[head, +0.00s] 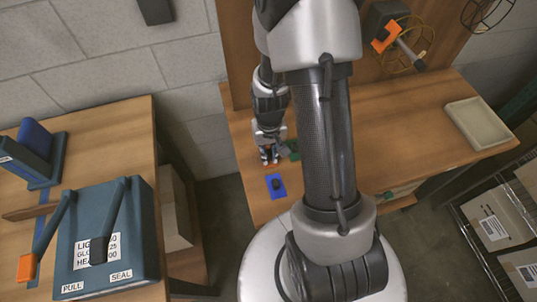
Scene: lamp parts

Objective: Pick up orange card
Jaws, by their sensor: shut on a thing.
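My gripper (269,157) points down over the left part of the wooden workbench (400,135). It is shut on a small orange piece (268,148), which looks like the orange card. The piece is mostly hidden by the fingers, and I cannot tell whether it touches the bench top.
A blue card (277,182) with a dark knob lies just in front of my gripper. A green piece (293,150) sits close to its right. A pale tray (479,124) is at the bench's right end. A teal sealing machine (140,240) stands on the left table.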

